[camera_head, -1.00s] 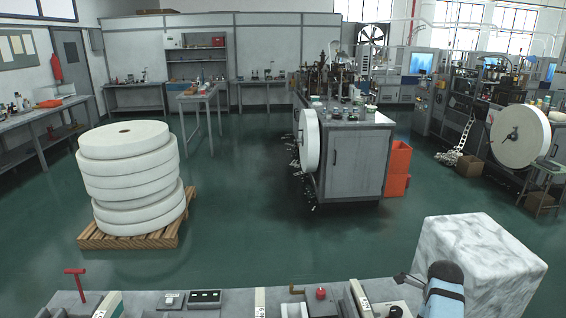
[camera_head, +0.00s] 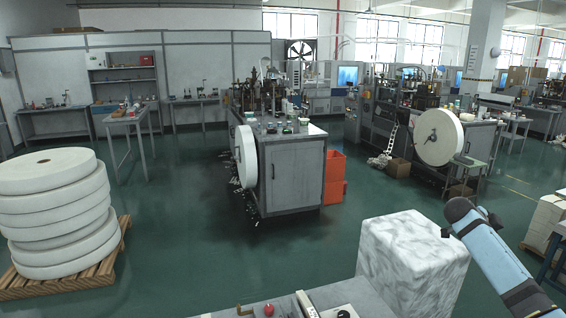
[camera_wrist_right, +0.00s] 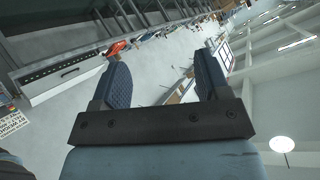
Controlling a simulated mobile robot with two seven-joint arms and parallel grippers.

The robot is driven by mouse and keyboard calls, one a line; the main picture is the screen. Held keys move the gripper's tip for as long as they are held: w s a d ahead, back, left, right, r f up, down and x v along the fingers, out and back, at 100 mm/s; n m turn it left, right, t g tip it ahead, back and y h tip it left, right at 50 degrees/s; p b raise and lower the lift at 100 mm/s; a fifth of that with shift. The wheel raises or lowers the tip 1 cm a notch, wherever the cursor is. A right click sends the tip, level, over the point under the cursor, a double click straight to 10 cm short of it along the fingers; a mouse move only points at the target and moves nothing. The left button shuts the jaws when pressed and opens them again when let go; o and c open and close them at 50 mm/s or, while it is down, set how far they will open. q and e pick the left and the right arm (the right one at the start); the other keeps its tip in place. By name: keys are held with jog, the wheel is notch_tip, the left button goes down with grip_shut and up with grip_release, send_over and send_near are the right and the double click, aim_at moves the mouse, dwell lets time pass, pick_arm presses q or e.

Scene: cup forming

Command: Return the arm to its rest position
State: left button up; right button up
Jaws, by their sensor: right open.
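My right arm (camera_head: 500,265) comes into the head view from the lower right, blue with a dark end. I cannot make out its gripper there. In the right wrist view my right gripper (camera_wrist_right: 165,82) is open, with two dark ribbed fingers apart and nothing between them. The wrist camera looks out over a tilted view of the room, and nothing touches the fingers. My left gripper is not in view.
A marbled white block (camera_head: 412,260) stands left of my right arm, beside a grey worktop (camera_head: 345,295). A grey machine cabinet (camera_head: 290,175) stands farther back. Stacked white rolls (camera_head: 60,215) sit on a pallet (camera_head: 75,277) at left. Open green floor lies between.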

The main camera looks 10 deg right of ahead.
jog(key=w+r+n+t, duration=0.3)
jog(key=w+n+t, duration=0.7)
jog(key=n, duration=0.4)
jog(key=w+a+r+n+t+y, duration=0.7)
jog(key=n+t, duration=0.3)
jog(key=n, duration=0.6)
jog(key=s+a+f+g+y, duration=0.1)
jog(key=s+a+f, duration=0.4)
jog(key=a+f, duration=0.45)
jog(key=s+a+f+n+g+y, duration=0.1)
jog(key=s+a+f+g+y, duration=0.1)
jog(key=s+a+f, duration=0.55)
jog(key=s+a+f+g+y, duration=0.1)
jog(key=s+a+f, duration=0.2)
jog(key=a+f, duration=0.85)
jog(key=s+a+f+m+g+y, duration=0.1)
jog(key=s+a+f, duration=0.2)
jog(key=s, duration=0.6)
jog(key=s+a+f+m+g+y, duration=0.1)
jog(key=s+a+f, duration=0.3)
jog(key=s+a, duration=0.3)
jog(key=s+a+f+g+y, duration=0.1)
jog(key=s+a+f, duration=0.3)
jog(key=s, duration=0.9)
jog(key=shift+a+f+m, duration=0.25)
jog(key=shift+a+m, duration=0.15)
jog(key=shift+a, duration=0.7)
